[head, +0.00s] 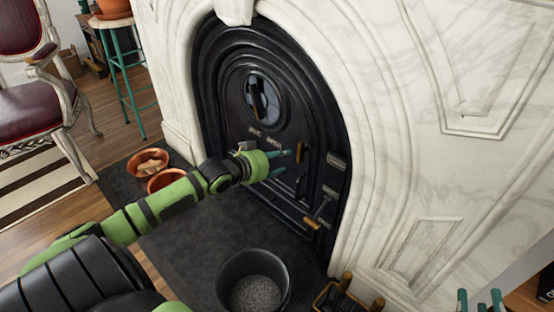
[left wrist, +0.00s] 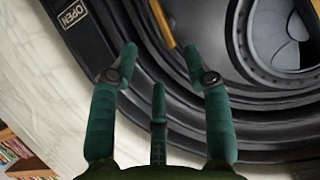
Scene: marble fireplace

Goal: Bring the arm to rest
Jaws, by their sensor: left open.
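My left arm (head: 130,215) reaches in from the lower left. Its gripper (head: 284,162) is in front of the black fireplace door (head: 285,95), next to a brass handle (head: 300,152). In the left wrist view the fingers (left wrist: 160,75) are spread with nothing between them. I cannot tell the exact gap between fingers and door. Only the fingertips of my right gripper (head: 480,300) show at the bottom right edge, apart and with nothing visible between them.
A white marble surround (head: 400,130) frames the door. A dark bucket of grey grains (head: 225,290), a caddy with wooden handles (head: 335,300) and copper bowls (head: 165,181) stand around the dark hearth (head: 200,240). A chair (head: 30,110) and teal stool (head: 122,70) are at the left.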

